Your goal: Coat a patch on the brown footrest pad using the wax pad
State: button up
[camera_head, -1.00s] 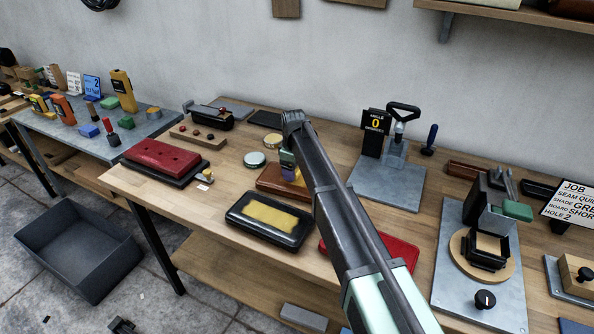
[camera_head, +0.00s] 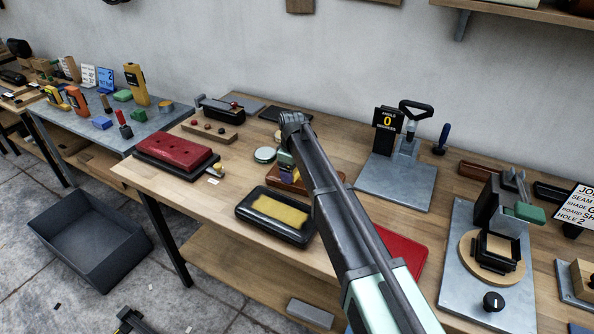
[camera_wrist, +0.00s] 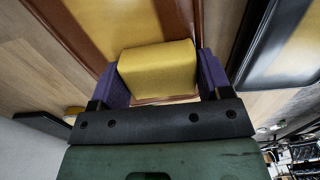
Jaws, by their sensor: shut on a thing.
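The brown footrest pad (camera_head: 275,180) lies on the workbench, partly hidden by my arm in the head view. In the wrist view the brown footrest pad (camera_wrist: 184,25) shows its brown border and a broad yellowish area (camera_wrist: 112,25) on its face. My gripper (camera_wrist: 160,85) is shut on the yellow wax pad (camera_wrist: 158,68), which sits between its purple fingers. In the head view my gripper (camera_head: 288,172) is low over the left part of the brown pad. I cannot tell whether the wax pad touches it.
A black tray with a yellow inside (camera_head: 245,208) lies just in front. A red pad (camera_head: 178,153) is at left and a red sheet (camera_head: 405,255) at right. A round tin (camera_head: 264,154) is close behind. A press on a metal plate (camera_head: 395,185) stands at the back right.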

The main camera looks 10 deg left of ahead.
jog(key=shift+w+a, duration=0.15)
jog(key=shift+a, duration=0.25)
jog(key=shift+w, duration=0.35)
jog(key=w, duration=0.1)
jog(key=w+d, duration=0.1)
jog(key=w, duration=0.1)
jog(key=shift+w, duration=0.15)
jog(key=shift+r, duration=0.1)
notch_tip(320, 180, up, 6)
jog(key=p, duration=0.6)
notch_tip(320, 180, up, 3)
jog(key=p, duration=0.3)
